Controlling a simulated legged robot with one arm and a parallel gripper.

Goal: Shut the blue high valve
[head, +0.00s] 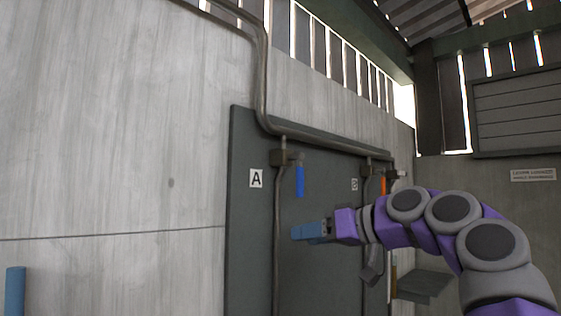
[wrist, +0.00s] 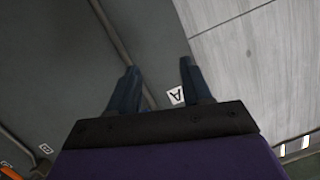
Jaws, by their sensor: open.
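The blue valve handle (head: 300,181) hangs straight down from its dark valve body (head: 280,157), beside the vertical pipe and right of the A label (head: 256,179). My gripper (head: 296,233) points left, just below the handle in the head view. A visible gap separates them in the picture; I cannot tell the depth between them. In the wrist view my gripper (wrist: 157,66) has its two blue fingers spread with nothing between them. The A label (wrist: 177,95) shows there near the right finger.
An orange valve handle (head: 383,185) is on a second pipe to the right. The dark green panel (head: 250,225) carries both pipes. A thick pipe (head: 262,75) runs above. A grey ledge (head: 425,283) juts out lower right, and a blue post (head: 15,290) stands lower left.

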